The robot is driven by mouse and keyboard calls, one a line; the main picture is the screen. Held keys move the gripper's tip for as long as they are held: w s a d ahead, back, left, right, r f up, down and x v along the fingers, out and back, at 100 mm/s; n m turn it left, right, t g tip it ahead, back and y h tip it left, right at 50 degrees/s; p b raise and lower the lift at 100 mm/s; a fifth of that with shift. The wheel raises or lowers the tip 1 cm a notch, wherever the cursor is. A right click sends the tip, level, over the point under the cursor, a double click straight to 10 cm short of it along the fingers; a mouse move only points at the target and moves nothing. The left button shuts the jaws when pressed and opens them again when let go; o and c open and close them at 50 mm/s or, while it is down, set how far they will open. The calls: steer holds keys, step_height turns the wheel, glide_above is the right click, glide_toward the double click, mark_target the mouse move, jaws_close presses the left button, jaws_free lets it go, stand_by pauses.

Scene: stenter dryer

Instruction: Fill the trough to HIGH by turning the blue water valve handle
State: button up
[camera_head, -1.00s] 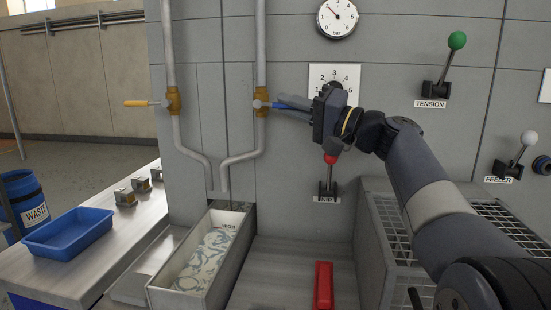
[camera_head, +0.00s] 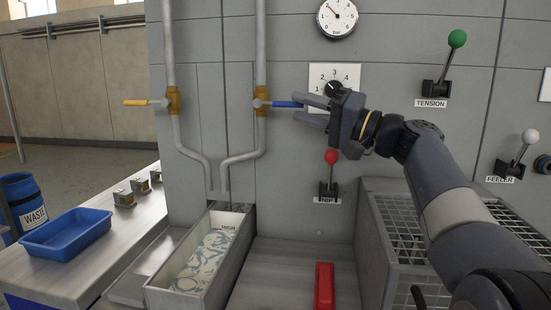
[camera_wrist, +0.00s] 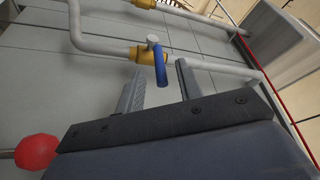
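The blue water valve handle (camera_head: 286,104) sticks out level to the right from its brass valve (camera_head: 261,101) on the right-hand pipe. It also shows in the wrist view (camera_wrist: 161,68). My gripper (camera_head: 311,111) is open and empty at the right of the handle's free end. In the wrist view my fingers (camera_wrist: 157,82) stand apart, with the handle's end near the gap between their tips; I cannot tell whether they touch it. The trough (camera_head: 163,296) stands below the pipes, with pale, swirled liquid (camera_head: 210,259) in it. A HIGH mark (camera_head: 228,227) shows on its inner end wall above the liquid.
A second valve with a yellow handle (camera_head: 136,102) is on the left pipe. A red-knobbed lever (camera_head: 331,157) is below my gripper and a dial (camera_head: 334,88) close behind it. A wire-mesh box (camera_head: 405,235) is under my arm. A blue tray (camera_head: 66,235) is at left.

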steer(key=b+v, duration=0.2)
steer(key=v, duration=0.5)
steer(key=shift+s+d, duration=0.2)
steer(key=shift+d, duration=0.05)
steer(key=shift+f, duration=0.1)
steer(key=v, duration=1)
steer(key=shift+s+d+f, duration=0.15)
steer(key=shift+s+d, duration=0.05)
steer(key=shift+d, duration=0.15)
steer(key=shift+p+x, duration=0.55)
steer(key=shift+x, duration=7)
steer(key=shift+d, duration=0.1)
